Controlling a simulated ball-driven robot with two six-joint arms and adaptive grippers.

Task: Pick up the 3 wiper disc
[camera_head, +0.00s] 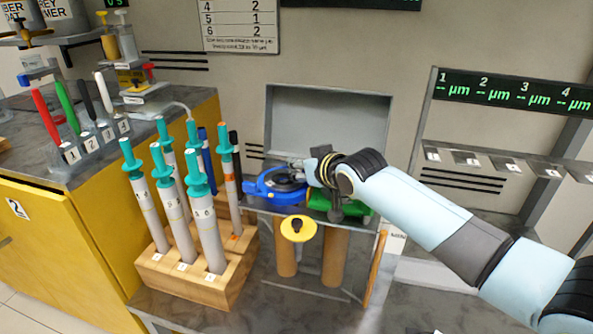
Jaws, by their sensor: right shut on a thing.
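A blue ring-shaped fixture (262,188) with a round black part in it sits at the middle of the bench. A green piece (319,203) lies to its right, partly behind my arm. A yellow disc (298,235) with a black knob is in front, between them. I cannot tell which of these, if any, is the 3 wiper disc. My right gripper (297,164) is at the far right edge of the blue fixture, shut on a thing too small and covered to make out. My left gripper is not in view.
A wooden block (190,285) holds several teal-topped tubes (203,220) to the left. Coloured handles stand in numbered slots (95,142) on the yellow cabinet (75,245). A grey panel (330,120) stands behind the fixtures. A shelf (510,163) is at the right.

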